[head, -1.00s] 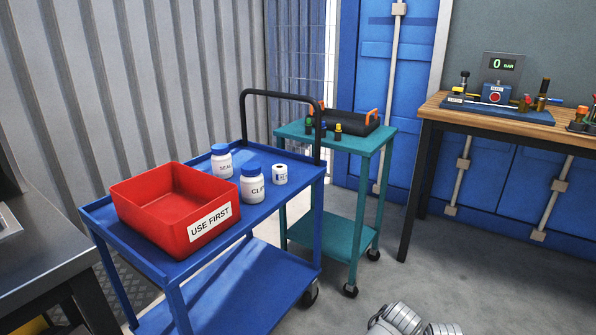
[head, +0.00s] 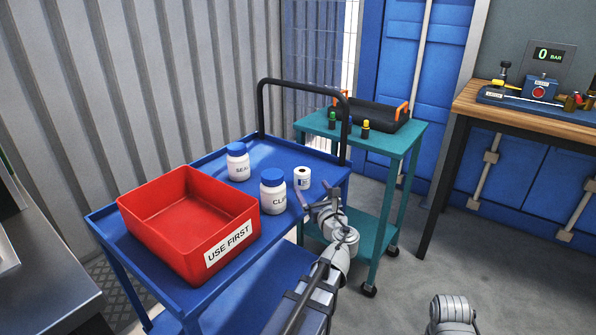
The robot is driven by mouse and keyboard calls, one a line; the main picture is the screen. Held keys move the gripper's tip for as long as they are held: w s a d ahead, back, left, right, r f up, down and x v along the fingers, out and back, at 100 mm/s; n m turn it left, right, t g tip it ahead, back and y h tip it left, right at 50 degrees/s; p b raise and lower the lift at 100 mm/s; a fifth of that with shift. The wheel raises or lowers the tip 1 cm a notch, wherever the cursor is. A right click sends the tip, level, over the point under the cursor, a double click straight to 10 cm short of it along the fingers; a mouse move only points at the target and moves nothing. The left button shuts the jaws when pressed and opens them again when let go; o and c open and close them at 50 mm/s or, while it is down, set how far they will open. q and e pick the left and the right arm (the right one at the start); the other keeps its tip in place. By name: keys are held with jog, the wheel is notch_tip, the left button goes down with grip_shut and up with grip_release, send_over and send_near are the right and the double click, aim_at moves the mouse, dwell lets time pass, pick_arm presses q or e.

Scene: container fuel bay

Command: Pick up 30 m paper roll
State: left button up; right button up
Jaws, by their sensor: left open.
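The paper roll (head: 302,178) is a small white cylinder with a dark hole in its top and a blue-marked label. It stands upright at the right side of the blue cart's top (head: 262,152). My left gripper (head: 318,196) is open and empty just below and right of the roll in the picture, near the cart's right edge. The fingers appear apart from the roll, though the exact gap is hard to judge. My right gripper is out of view.
A white blue-capped bottle labelled CLIP (head: 273,197) stands close left of the roll; a similar bottle (head: 238,167) stands behind it. A red USE FIRST bin (head: 230,252) fills the cart's front left. A black handle (head: 346,130) rises behind. A teal cart (head: 402,141) stands behind right.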

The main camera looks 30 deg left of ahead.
aim_at(305, 176)
pick_arm(q)
jog(key=shift+w+a+r, duration=0.2)
jog(key=shift+w+a, duration=0.35)
jog(key=shift+a, duration=0.05)
jog(key=shift+x, duration=3.7)
jog(key=shift+s, duration=0.1)
jog(key=c, duration=1.5)
